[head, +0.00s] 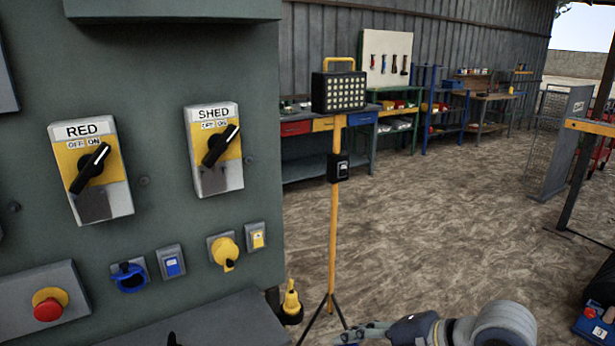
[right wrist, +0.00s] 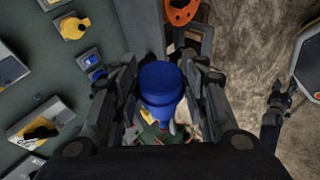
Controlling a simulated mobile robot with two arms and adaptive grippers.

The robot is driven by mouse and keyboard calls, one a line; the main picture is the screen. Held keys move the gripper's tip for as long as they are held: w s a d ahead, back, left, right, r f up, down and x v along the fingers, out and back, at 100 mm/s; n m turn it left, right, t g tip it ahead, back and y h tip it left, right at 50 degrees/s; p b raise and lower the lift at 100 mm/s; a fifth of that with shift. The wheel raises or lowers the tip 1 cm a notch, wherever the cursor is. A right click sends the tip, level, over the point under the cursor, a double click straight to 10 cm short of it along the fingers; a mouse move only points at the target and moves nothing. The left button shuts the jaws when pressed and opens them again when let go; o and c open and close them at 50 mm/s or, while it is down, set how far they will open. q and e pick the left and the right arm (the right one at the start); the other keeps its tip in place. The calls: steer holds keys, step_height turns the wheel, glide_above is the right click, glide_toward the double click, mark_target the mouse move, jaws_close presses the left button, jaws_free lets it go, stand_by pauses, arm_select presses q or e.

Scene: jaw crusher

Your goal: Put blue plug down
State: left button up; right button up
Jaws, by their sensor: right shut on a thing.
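The blue plug (right wrist: 161,85) is between the two fingers of my right gripper (right wrist: 158,80), which is shut on it. In the right wrist view the grey panel lies to the left of the plug, which appears clear of it. In the head view my right arm (head: 430,328) comes in at the bottom edge; I cannot make out the plug there. The blue socket (head: 130,278) is on the grey panel (head: 150,215), low down, next to a blue-marked switch (head: 171,262). My left gripper is not clearly in view.
The panel also holds a red emergency button (head: 48,304), a RED switch (head: 90,172), a SHED switch (head: 214,150) and a yellow socket (head: 224,251). A yellow plug (head: 291,302) is beside the panel. A work lamp (head: 338,91) stands on a yellow tripod. Open ground lies to the right.

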steer(key=s+d+f, duration=0.1)
steer(key=s+d, duration=0.4)
steer(key=d, duration=0.5)
steer(key=shift+d+f+m, duration=0.15)
steer(key=shift+m, duration=0.15)
